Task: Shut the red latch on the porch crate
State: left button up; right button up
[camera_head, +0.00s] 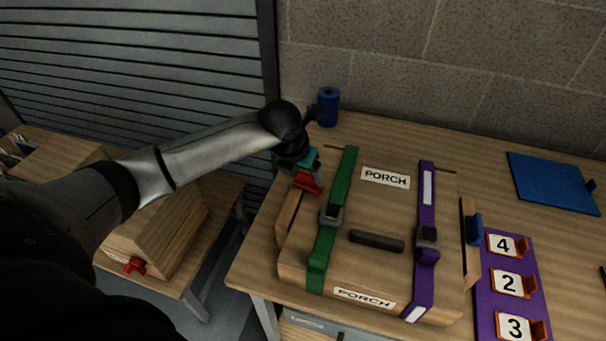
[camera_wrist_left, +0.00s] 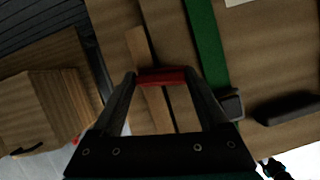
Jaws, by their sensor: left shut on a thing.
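The porch crate (camera_head: 385,225) is a wooden box on the table with two PORCH labels, a green strap (camera_head: 336,215) and a purple strap (camera_head: 425,225). The red latch (camera_head: 309,181) is at the crate's left side, near its far end. My left gripper (camera_head: 307,170) is at the latch. In the left wrist view the red latch (camera_wrist_left: 162,77) lies between the fingertips, which are shut on it. The gripper partly hides the latch in the head view, so I cannot tell how far it is turned.
A blue latch (camera_head: 473,229) is on the crate's right side. A purple board (camera_head: 510,287) with numbered tags lies to the right. A blue panel (camera_head: 553,182) and a blue roll (camera_head: 328,106) lie farther back. Another wooden crate (camera_head: 165,235) with a red latch stands on the lower left table.

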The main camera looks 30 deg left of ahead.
pick_arm(q)
jog(key=shift+w+n+y, duration=0.2)
jog(key=shift+n+y, duration=0.3)
jog(key=shift+n, duration=0.7)
jog(key=shift+b, duration=0.3)
jog(key=o, duration=1.2)
jog(key=shift+o, duration=0.2)
jog(key=shift+r, duration=0.1)
jog(key=v, duration=1.5)
jog(key=shift+d, duration=0.1)
